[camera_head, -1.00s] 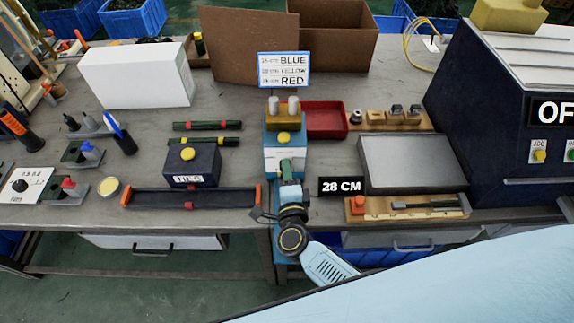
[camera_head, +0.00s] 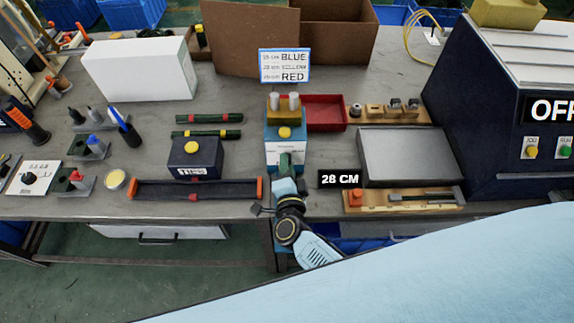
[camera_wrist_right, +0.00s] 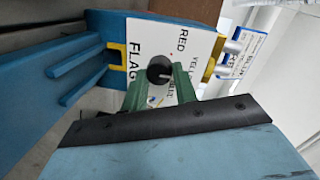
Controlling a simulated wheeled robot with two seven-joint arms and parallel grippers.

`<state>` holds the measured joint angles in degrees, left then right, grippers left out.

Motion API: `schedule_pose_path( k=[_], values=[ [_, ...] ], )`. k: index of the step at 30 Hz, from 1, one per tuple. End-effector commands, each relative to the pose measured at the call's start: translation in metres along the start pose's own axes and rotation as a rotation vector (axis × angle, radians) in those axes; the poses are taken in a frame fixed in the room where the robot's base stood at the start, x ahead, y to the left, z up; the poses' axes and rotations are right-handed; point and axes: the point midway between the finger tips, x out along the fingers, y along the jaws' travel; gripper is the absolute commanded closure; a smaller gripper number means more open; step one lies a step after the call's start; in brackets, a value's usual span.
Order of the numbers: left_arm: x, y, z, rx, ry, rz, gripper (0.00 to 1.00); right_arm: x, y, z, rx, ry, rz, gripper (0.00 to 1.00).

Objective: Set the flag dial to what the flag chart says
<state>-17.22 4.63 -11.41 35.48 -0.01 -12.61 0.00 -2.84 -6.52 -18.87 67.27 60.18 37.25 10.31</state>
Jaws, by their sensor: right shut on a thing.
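The flag dial (camera_wrist_right: 158,69) is a round black knob on a white plate marked FLAG, RED, YELLOW and BLUE, in the right wrist view. Its pale pointer mark seems to face right, towards the partly hidden YELLOW and BLUE labels; its exact setting is unclear. My right gripper (camera_wrist_right: 160,86) has its green fingers shut on the knob. In the head view the right gripper (camera_head: 285,164) is at the front of the blue station (camera_head: 272,152), hiding the dial. The flag chart (camera_head: 284,66) lists BLUE, YELLOW and RED, with 28 cm seemingly beside YELLOW. A black sign (camera_head: 340,179) reads 28 CM. My left gripper is out of view.
A red tray (camera_head: 326,126) and a grey-topped block (camera_head: 403,157) are right of the station. A dark box with a yellow button (camera_head: 194,160) and a long dark tray (camera_head: 196,188) are to its left. A dark machine (camera_head: 480,130) fills the right side.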

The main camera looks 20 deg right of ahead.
Motion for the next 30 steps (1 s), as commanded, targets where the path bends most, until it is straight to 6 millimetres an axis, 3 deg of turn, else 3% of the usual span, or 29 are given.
schedule_pose_path(
  k=[4, 5, 9, 20, 25, 30],
  values=[
    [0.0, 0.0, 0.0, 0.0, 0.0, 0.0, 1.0, -0.001, 0.001, 0.001, 0.001, -0.001, 0.002, 0.94],
    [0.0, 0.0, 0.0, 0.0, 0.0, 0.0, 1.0, -0.001, 0.001, 0.001, 0.001, -0.001, 0.002, 0.69],
    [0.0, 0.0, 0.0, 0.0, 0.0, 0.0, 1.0, -0.001, 0.001, 0.0, 0.002, -0.001, 0.002, 0.51],
    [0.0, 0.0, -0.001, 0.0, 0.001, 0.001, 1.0, -0.004, 0.0, 0.0, 0.002, 0.0, 0.001, 0.5],
    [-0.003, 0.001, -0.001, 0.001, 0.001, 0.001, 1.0, -0.029, 0.001, 0.0, 0.002, -0.002, 0.004, 0.5],
    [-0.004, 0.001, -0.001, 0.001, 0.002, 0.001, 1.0, -0.068, 0.002, 0.0, 0.002, -0.001, 0.005, 0.5]
  ],
)
